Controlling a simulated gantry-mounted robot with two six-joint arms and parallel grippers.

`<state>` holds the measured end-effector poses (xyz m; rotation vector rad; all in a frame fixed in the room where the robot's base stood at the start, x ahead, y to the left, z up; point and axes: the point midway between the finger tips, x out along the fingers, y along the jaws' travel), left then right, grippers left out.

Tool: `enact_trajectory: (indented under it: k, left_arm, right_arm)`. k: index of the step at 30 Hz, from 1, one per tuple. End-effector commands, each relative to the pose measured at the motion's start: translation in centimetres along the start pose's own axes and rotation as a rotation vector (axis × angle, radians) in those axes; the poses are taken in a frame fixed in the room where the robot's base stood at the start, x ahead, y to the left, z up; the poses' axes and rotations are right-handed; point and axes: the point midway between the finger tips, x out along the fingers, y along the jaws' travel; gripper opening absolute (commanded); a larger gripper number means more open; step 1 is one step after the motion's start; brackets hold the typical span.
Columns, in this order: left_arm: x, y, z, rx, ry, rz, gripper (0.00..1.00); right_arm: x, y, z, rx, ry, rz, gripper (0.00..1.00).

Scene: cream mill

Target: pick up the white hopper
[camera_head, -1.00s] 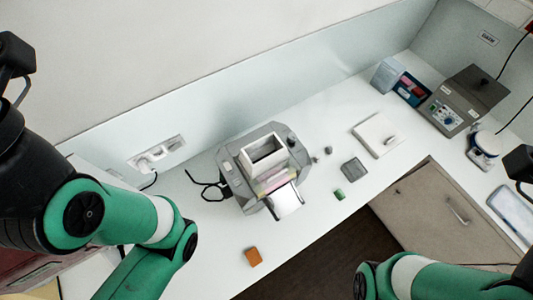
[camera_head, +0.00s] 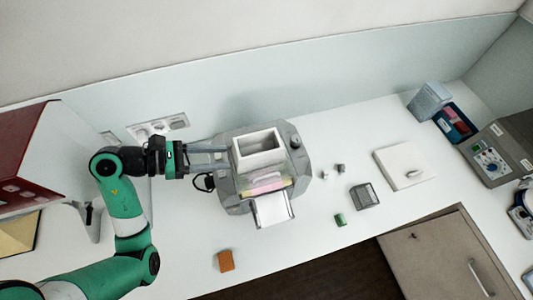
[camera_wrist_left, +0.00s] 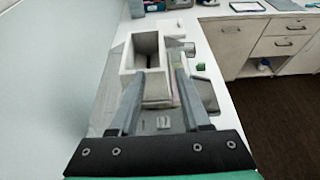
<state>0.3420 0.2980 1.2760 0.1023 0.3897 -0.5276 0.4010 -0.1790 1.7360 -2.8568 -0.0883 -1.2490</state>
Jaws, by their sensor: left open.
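The white hopper (camera_head: 262,164) is an open-topped, box-shaped part standing upright on the grey mill (camera_head: 228,196). It also shows in the left wrist view (camera_wrist_left: 156,88), with its dark opening facing up. My left gripper (camera_head: 226,154) reaches in from the left, level with the hopper, its fingertips at the hopper's left side. In the left wrist view the jaws are open, with one finger in front of the hopper's near wall and the other along its right side. I cannot tell whether either finger touches it. My right gripper is out of view.
An orange block (camera_head: 226,261), a green piece (camera_head: 341,219) and a grey square container (camera_head: 365,196) lie on the white bench. A white plate (camera_head: 404,165) is to the right. A wall with sockets (camera_head: 158,127) runs behind.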

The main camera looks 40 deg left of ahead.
Motion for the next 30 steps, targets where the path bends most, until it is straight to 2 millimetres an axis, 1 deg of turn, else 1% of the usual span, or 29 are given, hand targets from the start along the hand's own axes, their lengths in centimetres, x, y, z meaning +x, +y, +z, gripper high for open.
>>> enact_trajectory:
  k: [2, 5, 12, 15, 19, 21, 23, 26, 27, 30]
  left_arm:
    - [-0.1, 0.1, 0.1, 0.001, -0.002, 0.004, 0.47]
    - [0.7, 0.0, 0.3, 0.001, -0.002, -0.002, 0.47]
    - [5.2, -0.1, 0.5, 0.002, -0.003, -0.004, 0.47]
    - [6.2, 0.0, 0.5, 0.004, -0.004, -0.001, 0.47]
    - [6.4, 0.0, 0.5, 0.004, -0.003, 0.001, 0.47]
    - [6.9, -0.1, 0.7, 0.004, -0.004, -0.001, 0.47]
    - [7.7, -0.3, 1.0, 0.005, -0.003, -0.004, 0.47]
    - [9.5, -0.7, 1.5, 0.005, -0.003, -0.005, 0.47]
    - [10.2, -0.6, 1.3, 0.003, -0.003, -0.004, 0.47]
    - [11.3, -0.6, 1.3, 0.004, -0.003, -0.001, 0.47]
  right_arm:
    - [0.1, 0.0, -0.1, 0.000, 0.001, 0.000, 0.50]
    - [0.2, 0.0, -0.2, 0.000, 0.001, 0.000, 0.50]
    - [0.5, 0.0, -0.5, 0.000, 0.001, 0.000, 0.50]
    - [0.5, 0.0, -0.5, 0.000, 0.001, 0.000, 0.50]
    - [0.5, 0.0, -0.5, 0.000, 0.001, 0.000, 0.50]
    - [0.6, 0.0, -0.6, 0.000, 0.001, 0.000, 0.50]
    - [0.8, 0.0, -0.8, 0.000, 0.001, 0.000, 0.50]
    - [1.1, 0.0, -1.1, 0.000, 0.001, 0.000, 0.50]
    - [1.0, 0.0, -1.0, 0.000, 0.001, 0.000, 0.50]
    - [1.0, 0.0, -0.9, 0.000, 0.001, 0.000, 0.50]
